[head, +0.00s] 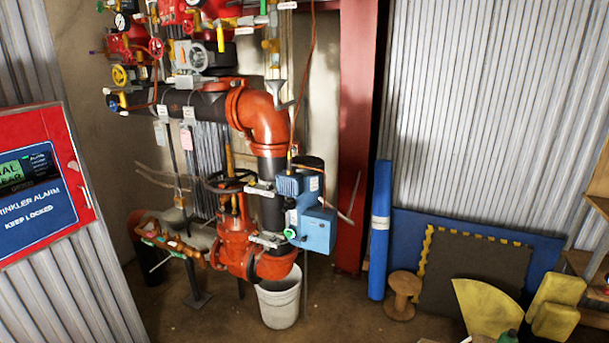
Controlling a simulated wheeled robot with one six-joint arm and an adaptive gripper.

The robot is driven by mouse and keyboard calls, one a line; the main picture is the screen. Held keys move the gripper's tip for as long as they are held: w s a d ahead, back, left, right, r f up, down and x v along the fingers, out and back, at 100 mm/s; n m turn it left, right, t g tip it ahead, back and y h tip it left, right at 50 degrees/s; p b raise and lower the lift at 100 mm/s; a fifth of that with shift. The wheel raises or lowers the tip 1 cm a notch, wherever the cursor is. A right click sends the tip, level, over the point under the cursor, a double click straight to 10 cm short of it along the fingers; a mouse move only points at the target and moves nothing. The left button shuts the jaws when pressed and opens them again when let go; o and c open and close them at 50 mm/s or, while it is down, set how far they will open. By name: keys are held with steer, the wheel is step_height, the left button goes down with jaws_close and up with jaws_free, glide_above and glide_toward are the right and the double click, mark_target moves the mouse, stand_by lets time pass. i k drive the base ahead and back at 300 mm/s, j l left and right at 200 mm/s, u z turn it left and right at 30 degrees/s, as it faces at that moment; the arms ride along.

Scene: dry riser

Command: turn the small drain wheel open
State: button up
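Several small handwheels sit on the pipework at upper left: a yellow wheel (120,75), a red wheel (156,48) and a blue wheel (114,105) near the left end of the black horizontal pipe. I cannot tell from this view which one is the small drain wheel, or how far any is turned. A larger dark handwheel (228,181) sits lower down, above the orange-red valve body (235,243). My gripper is not in view.
A white bucket (279,302) stands on the floor below the riser. A red alarm cabinet (45,185) is near at left. A blue roll (380,230), a wooden spool (402,295) and yellow pieces (490,310) are at right. Some floor between bucket and spool is clear.

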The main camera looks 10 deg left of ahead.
mark_target(131, 56)
steer(key=i+l+u, duration=0.15)
steer(key=i+u, duration=0.3)
steer(key=i, duration=0.15)
steer(key=i+l+u, duration=0.35)
steer(key=i+u, duration=0.15)
steer(key=i+l+u, duration=0.45)
steer(key=i+l, duration=0.15)
steer(key=i+l+u, duration=0.35)
steer(key=l+u, duration=0.15)
steer(key=l, duration=0.2)
